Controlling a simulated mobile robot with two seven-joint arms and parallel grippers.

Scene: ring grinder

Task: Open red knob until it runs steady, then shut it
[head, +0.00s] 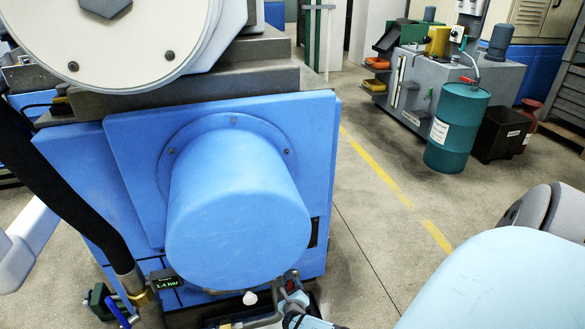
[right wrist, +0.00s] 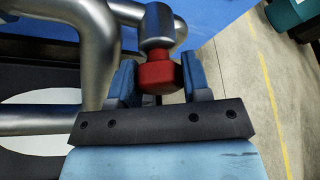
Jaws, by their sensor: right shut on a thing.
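The red knob (right wrist: 158,76) shows in the right wrist view at the end of a silver pipe fitting (right wrist: 158,28). My right gripper (right wrist: 160,84) has one blue finger on each side of it and is shut on it. A small dark display (head: 165,283) at the machine's lower left reads 1.4 bar in green. My left gripper is not in view.
A thick black hose (head: 70,165) runs down the left to a brass fitting (head: 140,298). Curved silver pipes (right wrist: 95,40) lie close left of my right gripper. Open floor with a yellow line (head: 385,178) lies to the right; a teal drum (head: 457,128) stands beyond.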

